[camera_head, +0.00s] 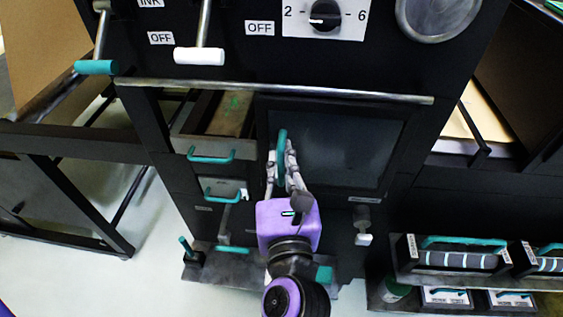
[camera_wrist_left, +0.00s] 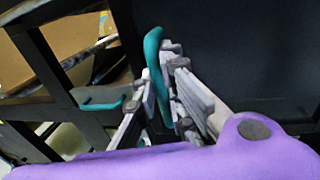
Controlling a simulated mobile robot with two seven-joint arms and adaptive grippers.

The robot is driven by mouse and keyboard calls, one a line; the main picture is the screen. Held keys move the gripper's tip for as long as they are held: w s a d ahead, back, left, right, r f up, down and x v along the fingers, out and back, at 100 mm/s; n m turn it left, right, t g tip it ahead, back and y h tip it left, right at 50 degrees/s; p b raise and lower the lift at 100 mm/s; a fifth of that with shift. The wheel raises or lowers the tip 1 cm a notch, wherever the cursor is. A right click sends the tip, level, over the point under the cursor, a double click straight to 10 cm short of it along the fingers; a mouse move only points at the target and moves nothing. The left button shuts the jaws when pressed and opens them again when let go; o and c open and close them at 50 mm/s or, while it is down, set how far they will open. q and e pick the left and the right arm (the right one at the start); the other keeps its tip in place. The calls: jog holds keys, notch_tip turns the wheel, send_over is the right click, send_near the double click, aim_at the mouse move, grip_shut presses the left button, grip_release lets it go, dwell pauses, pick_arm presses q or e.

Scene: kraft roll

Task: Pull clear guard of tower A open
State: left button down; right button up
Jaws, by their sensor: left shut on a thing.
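The clear guard (camera_head: 340,145) is a dark, see-through framed panel on the front of the black tower, below a long metal bar. Its upright teal handle (camera_head: 282,146) stands at the panel's left side. My left gripper (camera_head: 281,168) comes up from below with a finger on each side of this handle and is shut on it. In the left wrist view the handle (camera_wrist_left: 153,62) passes upright between the fingers (camera_wrist_left: 160,100). Whether the panel stands slightly ajar I cannot tell. My right gripper is not in view.
Left of the guard is an open drawer with a teal handle (camera_head: 211,158), with another teal handle (camera_head: 222,196) below. A metal bar (camera_head: 275,91) crosses above. A white-tipped lever (camera_head: 199,56) and a teal-tipped lever (camera_head: 96,67) hang above. Rollers sit in a rack (camera_head: 400,262) at lower right.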

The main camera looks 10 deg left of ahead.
pick_arm(q)
jog(key=shift+d+r, duration=0.1)
jog(key=shift+r, duration=0.4)
jog(key=c, duration=1.8)
grip_release()
jog(key=shift+f, duration=0.15)
jog(key=shift+f, duration=0.2)
